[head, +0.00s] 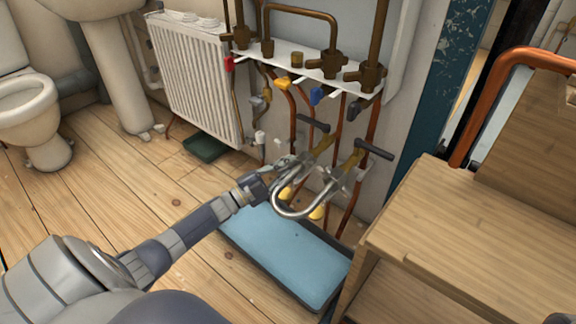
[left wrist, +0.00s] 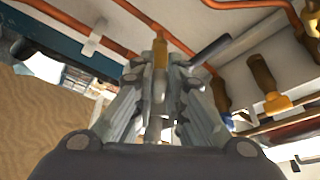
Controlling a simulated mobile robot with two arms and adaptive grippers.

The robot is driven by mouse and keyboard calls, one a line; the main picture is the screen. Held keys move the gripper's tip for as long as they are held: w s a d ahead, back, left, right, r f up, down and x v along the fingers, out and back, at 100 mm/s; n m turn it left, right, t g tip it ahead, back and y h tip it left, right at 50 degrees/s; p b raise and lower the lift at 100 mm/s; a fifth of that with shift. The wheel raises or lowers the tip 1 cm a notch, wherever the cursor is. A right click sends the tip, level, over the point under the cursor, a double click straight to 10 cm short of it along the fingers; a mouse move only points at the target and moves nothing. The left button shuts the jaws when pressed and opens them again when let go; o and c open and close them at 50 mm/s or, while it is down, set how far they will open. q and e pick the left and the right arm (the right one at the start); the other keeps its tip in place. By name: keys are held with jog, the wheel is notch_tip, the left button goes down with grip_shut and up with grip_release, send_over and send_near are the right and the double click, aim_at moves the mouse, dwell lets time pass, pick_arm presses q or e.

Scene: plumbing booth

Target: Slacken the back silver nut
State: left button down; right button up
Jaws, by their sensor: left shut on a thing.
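A bent silver U-pipe (head: 292,213) hangs below two brass valves with black handles (head: 312,123) (head: 373,148) in the head view. My left gripper (head: 288,168) reaches in from the left at the far, left-hand end of this U-pipe. In the left wrist view my left gripper (left wrist: 160,110) has its fingers closed in from both sides on silver metal in line with a brass stem (left wrist: 160,52). The fingers mostly cover the back silver nut there. The U-pipe's near end stands free of the gripper, to its right. My right gripper is out of sight.
A blue mat or tray (head: 283,258) lies on the floor below the pipes. A wooden bench (head: 450,225) stands close at the right. Copper pipes and coloured valves run up the wall behind.

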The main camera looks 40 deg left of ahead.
pick_arm(q)
jog(key=c, duration=1.6)
grip_release()
jog(key=shift+c, duration=0.2)
